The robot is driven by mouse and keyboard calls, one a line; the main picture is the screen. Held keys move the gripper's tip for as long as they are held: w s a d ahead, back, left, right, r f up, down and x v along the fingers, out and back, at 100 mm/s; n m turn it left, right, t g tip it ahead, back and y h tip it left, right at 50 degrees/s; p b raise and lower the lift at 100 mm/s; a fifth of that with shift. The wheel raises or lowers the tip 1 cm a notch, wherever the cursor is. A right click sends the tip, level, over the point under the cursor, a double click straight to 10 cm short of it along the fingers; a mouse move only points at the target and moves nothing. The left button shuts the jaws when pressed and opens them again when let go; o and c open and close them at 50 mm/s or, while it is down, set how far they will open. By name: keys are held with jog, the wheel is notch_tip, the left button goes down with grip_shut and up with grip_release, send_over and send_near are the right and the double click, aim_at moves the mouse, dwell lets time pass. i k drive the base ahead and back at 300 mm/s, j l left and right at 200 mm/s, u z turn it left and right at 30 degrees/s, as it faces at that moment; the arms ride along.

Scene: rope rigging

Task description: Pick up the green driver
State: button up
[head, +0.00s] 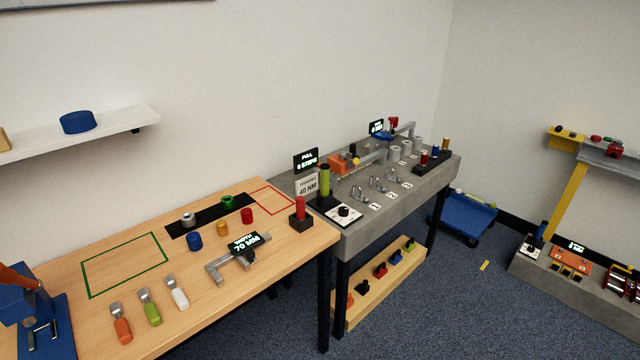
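A tall yellow-green cylinder (324,181) stands upright in a black base at the near left end of the grey bench (365,229), beside a sign reading 40 NM. A tool with a green handle and grey end (149,308) lies on the wooden table (215,298), between a similar orange-handled tool (121,325) and a white-handled one (178,293). I cannot tell for certain which of the two green things is the driver. My gripper is not in view.
A red cylinder (300,208) stands in a black block at the table's right end. A caliper-like tool (236,262) and several coloured rings lie near the table's middle. A blue device (30,315) fills the near left corner. Blue carpet (430,310) is open on the right.

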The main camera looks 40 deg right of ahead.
aim_at(325, 168)
jog(key=i+l+z, duration=0.85)
jog(key=k+j, duration=0.1)
jog(key=j, duration=0.4)
jog(key=j+z, duration=0.15)
jog(key=j, duration=0.3)
jog(key=k+j, duration=0.15)
jog(key=j, duration=0.35)
